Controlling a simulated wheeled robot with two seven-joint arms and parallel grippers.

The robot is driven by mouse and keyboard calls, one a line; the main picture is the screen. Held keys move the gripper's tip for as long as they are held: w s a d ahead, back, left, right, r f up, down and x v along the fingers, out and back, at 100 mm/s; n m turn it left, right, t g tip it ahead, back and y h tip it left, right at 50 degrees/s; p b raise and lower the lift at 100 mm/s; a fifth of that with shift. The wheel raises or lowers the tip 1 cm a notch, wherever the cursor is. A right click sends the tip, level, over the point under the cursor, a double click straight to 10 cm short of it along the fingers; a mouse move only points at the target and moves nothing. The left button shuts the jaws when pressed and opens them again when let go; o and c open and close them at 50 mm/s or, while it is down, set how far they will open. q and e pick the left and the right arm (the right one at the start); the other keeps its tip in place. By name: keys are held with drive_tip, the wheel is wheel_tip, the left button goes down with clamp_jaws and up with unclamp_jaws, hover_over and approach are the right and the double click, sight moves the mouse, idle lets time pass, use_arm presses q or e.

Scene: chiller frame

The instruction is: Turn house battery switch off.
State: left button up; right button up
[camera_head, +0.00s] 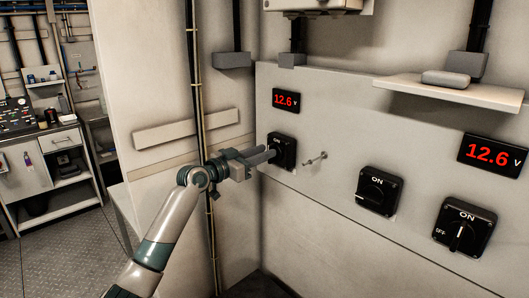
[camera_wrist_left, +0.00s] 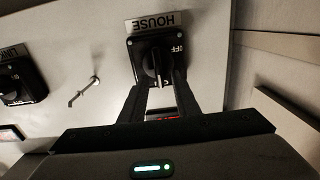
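The house battery switch is a black square rotary switch (camera_head: 291,153) on the wall panel, the leftmost of three in the head view. In the left wrist view the switch (camera_wrist_left: 132,52) appears upside down under its HOUSE label (camera_wrist_left: 153,22), with OFF marked on the right. Its knob (camera_wrist_left: 153,65) lies lengthwise toward the ON side. My left gripper (camera_head: 271,154) reaches the switch from the left. In the wrist view its two fingers (camera_wrist_left: 162,84) are spread, one on each side of the knob's end, with space between them. My right gripper is out of view.
A small metal toggle or peg (camera_head: 316,160) sticks out right of the house switch. Two more rotary switches (camera_head: 378,190) (camera_head: 465,229) are farther right. Red 12.6 V displays (camera_head: 286,100) (camera_head: 493,153) and a shelf (camera_head: 455,92) are above. A vertical cable conduit (camera_head: 197,70) runs behind my left arm.

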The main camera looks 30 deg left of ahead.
use_arm(q)
drive_tip(key=shift+w+d, duration=0.2)
drive_tip(key=shift+w, duration=0.3)
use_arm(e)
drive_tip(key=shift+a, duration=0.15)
use_arm(q)
clamp_jaws()
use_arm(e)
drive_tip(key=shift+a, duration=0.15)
